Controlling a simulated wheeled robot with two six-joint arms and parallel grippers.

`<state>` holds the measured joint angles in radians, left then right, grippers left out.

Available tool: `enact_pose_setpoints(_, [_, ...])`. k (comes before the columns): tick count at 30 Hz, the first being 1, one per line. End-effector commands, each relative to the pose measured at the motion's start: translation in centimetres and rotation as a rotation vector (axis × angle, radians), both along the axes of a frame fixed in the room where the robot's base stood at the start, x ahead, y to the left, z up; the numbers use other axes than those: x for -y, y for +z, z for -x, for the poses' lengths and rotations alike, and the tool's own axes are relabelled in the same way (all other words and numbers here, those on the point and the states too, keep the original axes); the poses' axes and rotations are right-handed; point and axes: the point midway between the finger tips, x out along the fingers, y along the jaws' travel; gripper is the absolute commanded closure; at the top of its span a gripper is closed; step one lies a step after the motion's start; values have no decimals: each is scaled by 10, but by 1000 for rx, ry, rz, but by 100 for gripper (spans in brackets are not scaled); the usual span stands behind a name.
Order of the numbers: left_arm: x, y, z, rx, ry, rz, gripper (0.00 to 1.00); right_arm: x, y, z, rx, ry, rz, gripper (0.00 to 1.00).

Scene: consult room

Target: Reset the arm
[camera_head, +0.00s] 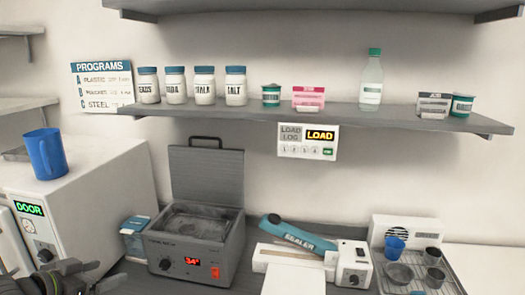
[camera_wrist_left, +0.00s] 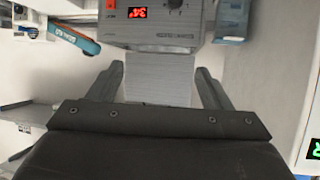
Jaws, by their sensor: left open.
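My left gripper (camera_head: 98,272) is at the bottom left edge of the head view, in front of the white cabinet and left of the grey bath. The front of the grey bath (camera_wrist_left: 152,42), with a red "34" display, lies beyond the fingertips at the top of that view. My right gripper shows in neither view.
The open-lidded bath (camera_head: 195,262), a blue-handled sealer (camera_head: 298,238) and a drying rack (camera_head: 455,284) line the counter. A blue jug (camera_head: 46,155) stands on the white cabinet (camera_head: 95,185). The shelf (camera_head: 215,110) above holds jars and a bottle (camera_head: 371,80).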

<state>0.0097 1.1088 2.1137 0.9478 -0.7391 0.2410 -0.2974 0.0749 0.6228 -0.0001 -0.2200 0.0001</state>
Motion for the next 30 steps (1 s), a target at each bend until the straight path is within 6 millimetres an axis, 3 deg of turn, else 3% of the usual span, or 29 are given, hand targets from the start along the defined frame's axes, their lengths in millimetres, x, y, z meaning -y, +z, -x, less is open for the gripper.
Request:
enact_pose_setpoints(8, [13,-50,25,-77,16,-38,28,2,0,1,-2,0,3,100])
enact_pose_setpoints(14, [24,-95,55,-156,45,-79,28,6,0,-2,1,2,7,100])
enact_pose_setpoints(17, [33,-123,80,-216,73,-102,28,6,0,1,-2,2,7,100])
enact_pose_setpoints(24, [54,-187,163,-419,203,-171,28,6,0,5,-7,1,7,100])
enact_pose_setpoints(30, [64,-210,224,-579,321,-203,28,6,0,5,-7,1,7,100])
